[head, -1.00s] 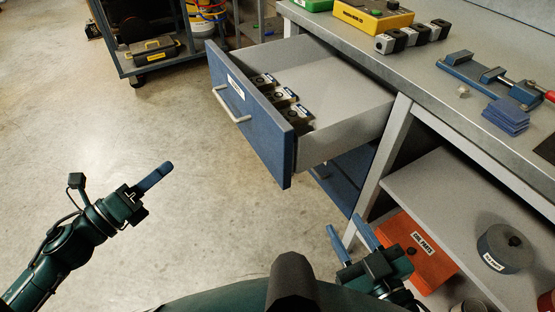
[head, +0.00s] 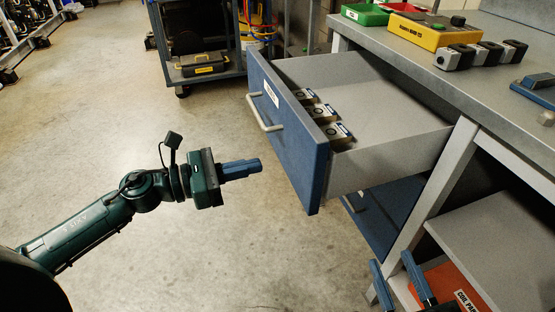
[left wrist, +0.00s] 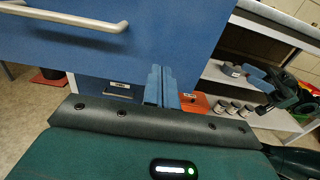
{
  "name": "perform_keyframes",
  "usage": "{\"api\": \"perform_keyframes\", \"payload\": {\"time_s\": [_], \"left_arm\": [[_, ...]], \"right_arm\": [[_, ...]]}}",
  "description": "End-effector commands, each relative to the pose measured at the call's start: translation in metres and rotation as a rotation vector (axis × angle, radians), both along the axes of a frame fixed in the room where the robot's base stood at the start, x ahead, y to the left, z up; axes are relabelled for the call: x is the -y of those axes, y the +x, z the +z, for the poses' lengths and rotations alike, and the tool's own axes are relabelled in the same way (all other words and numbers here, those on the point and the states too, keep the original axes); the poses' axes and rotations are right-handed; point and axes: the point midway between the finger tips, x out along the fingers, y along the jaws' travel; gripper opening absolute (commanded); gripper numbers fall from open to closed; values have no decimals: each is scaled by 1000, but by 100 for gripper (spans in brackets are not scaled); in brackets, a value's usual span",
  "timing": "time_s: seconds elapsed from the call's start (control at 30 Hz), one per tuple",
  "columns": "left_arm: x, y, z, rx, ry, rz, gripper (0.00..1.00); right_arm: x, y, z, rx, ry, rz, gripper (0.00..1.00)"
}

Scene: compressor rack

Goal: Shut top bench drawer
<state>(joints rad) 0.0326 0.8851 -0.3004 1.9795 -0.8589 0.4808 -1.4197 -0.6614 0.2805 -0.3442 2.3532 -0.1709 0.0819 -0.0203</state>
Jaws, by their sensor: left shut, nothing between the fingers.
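The top bench drawer (head: 288,135) is pulled far out of the bench. It has a blue front, a pale bar handle (head: 264,112) and several small boxed parts (head: 322,113) inside. My left gripper (head: 258,167) is shut and empty, just left of the drawer front and below the handle, with a small gap seemingly between them. In the left wrist view the blue front (left wrist: 150,45) fills the top and the handle (left wrist: 70,17) is at upper left. My right gripper (head: 393,256) is at the bottom right, its blue fingers apart, near the bench leg.
The bench top (head: 440,60) carries a yellow box (head: 425,30), green and red bins and several switch blocks. A lower blue drawer (head: 385,210) sits beneath. An orange box (head: 446,282) is on the lower shelf. A cart (head: 200,60) stands behind.

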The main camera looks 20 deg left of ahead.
Motion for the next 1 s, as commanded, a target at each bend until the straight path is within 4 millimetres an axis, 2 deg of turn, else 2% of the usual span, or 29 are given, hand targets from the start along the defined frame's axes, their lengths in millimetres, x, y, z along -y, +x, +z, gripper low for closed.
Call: {"api": "perform_keyframes", "payload": {"time_s": [0.2,0.4,1.0], "left_arm": [[30,21,2,2,-3,0,0],[46,32,1,-1,-3,1,0],[53,36,0,-2,-3,1,0]], "right_arm": [[0,0,1,0,-8,-1,36],[0,0,2,3,-13,-2,36],[1,-2,-2,-6,-16,-4,36]]}}
